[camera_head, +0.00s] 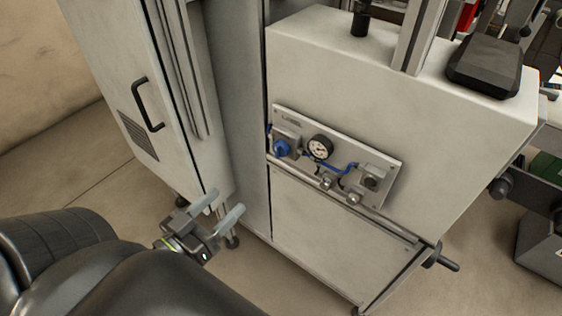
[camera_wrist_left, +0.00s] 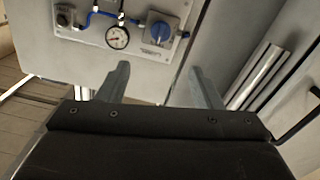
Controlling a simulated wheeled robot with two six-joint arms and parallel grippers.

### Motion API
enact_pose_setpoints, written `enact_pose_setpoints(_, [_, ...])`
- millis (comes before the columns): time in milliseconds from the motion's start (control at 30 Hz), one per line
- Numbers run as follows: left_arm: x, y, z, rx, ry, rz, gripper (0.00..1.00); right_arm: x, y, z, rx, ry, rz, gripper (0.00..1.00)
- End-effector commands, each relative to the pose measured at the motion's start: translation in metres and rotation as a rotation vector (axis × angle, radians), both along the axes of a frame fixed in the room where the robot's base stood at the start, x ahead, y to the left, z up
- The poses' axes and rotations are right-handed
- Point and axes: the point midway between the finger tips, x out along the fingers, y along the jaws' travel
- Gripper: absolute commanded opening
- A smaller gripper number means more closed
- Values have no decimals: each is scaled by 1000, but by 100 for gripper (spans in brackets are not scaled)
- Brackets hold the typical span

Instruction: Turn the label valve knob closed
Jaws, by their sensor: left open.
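A blue valve knob (camera_head: 281,148) sits at the left end of a metal panel (camera_head: 343,150) on the front of the light machine cabinet. In the left wrist view the blue knob (camera_wrist_left: 160,32) is at the top, beyond the fingertips and apart from them. A round gauge (camera_head: 320,147) is beside it on the panel, joined by blue tubing. My left gripper (camera_head: 222,203) is open and empty, below and to the left of the knob in the head view. Its two fingers (camera_wrist_left: 160,78) show spread in the left wrist view. My right gripper is not in view.
A cabinet door with a black handle (camera_head: 148,105) stands at the left. A metal rail (camera_head: 345,205) runs below the panel and ends in a dark knob at the right. Open floor lies at the lower left of the cabinet.

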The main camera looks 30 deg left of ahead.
Motion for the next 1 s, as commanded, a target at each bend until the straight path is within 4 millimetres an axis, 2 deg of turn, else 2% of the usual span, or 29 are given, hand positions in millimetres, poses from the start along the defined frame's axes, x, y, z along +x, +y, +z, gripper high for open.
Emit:
enact_pose_setpoints(167, [20,-1,2,0,-4,1,59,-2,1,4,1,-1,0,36])
enact_pose_setpoints(1000, [153,-12,1,0,0,1,59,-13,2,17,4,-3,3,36])
